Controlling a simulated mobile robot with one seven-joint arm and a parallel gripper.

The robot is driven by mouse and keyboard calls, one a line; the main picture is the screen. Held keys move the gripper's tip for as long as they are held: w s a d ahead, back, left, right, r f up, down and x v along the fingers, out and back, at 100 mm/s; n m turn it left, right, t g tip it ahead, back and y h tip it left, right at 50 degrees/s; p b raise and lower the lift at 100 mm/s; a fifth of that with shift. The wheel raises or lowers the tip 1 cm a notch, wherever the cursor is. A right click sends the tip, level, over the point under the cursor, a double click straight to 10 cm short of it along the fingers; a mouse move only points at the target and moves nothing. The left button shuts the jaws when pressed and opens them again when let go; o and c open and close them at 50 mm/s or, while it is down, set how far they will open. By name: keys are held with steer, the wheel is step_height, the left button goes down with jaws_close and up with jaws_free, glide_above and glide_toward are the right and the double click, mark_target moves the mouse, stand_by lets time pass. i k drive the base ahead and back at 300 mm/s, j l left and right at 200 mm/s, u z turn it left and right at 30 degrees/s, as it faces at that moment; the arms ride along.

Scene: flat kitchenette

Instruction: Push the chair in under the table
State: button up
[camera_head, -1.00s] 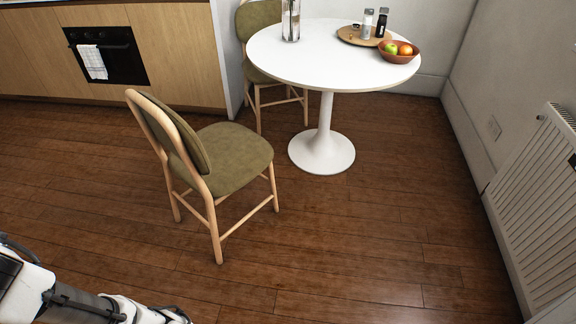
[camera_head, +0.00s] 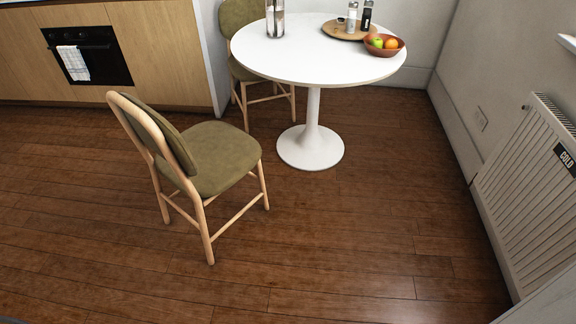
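A wooden chair with an olive-green seat and back (camera_head: 222,155) stands on the floor in front of the round white table (camera_head: 290,62), to its lower left. The chair is upright, its seat facing right toward the table, and its seat is out from under the tabletop. The table stands on one white pedestal with a round base (camera_head: 310,147). A second similar chair (camera_head: 238,18) stands behind the table at its left, partly hidden by the tabletop. My gripper is not in view.
A glass vase (camera_head: 275,18), a round wooden tray (camera_head: 340,31) with two shakers and a fruit bowl (camera_head: 384,47) are on the table. A white radiator (camera_head: 530,170) lines the right wall. Cabinets with an oven (camera_head: 88,56) stand at back left. The floor between chair and radiator is clear.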

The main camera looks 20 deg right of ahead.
mark_target(203, 161)
steer(key=i+l+z, duration=0.3)
steer(key=i+z, duration=0.15)
steer(key=i, duration=0.2)
steer(key=i+l+z, duration=0.1)
steer(key=i+z, duration=0.35)
steer(key=i, duration=0.2)
